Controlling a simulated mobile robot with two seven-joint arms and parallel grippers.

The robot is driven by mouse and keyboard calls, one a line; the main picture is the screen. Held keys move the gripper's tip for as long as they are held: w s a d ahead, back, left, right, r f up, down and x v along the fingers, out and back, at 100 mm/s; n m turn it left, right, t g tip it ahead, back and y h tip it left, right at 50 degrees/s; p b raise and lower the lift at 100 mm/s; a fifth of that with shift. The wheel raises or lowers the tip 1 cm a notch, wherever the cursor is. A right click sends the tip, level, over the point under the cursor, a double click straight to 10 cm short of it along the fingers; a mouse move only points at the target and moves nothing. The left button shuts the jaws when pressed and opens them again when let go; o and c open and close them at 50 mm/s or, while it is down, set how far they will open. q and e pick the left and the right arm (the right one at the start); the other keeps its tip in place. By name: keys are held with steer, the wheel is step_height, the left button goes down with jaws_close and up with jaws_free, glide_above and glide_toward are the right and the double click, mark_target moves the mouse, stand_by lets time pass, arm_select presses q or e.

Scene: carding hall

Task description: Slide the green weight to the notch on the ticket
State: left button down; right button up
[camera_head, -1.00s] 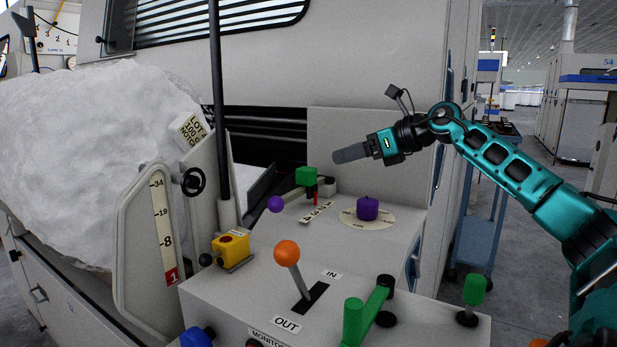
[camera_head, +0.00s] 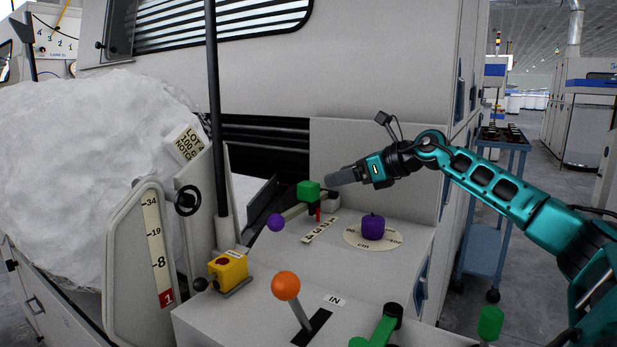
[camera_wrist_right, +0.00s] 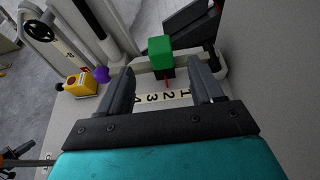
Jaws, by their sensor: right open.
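The green weight (camera_head: 308,191) is a block on a pale beam (camera_head: 294,212) that ends in a purple ball. In the right wrist view the green weight (camera_wrist_right: 161,51) stands just beyond my fingertips, with a red pointer below it near the 2 of the number strip (camera_wrist_right: 160,97). The strip reads 1 to 4. The ticket (camera_head: 187,143) leans by the white fibre mass; "LOT" and "NOTCH" show, but the notch number is not readable. My right gripper (camera_head: 330,180) is open and empty, to the right of and slightly above the weight.
A purple knob (camera_head: 373,227) on a round dial stands right of the beam. A yellow box with a red button (camera_head: 228,269), an orange-knobbed lever (camera_head: 286,286) and green handles (camera_head: 490,323) are nearer. A black post (camera_head: 214,120) rises at the left.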

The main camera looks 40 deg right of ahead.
mark_target(312, 184)
steer(key=p+x, duration=0.2)
steer(key=x, duration=0.6)
steer(key=shift+w+a+f+p, duration=0.1)
steer(key=shift+w+p, duration=0.15)
steer(key=shift+p, duration=0.1)
steer(key=shift+w+a+f, duration=0.2)
steer(key=shift+w+f, duration=0.1)
steer(key=shift+w, duration=0.35)
jaws_close()
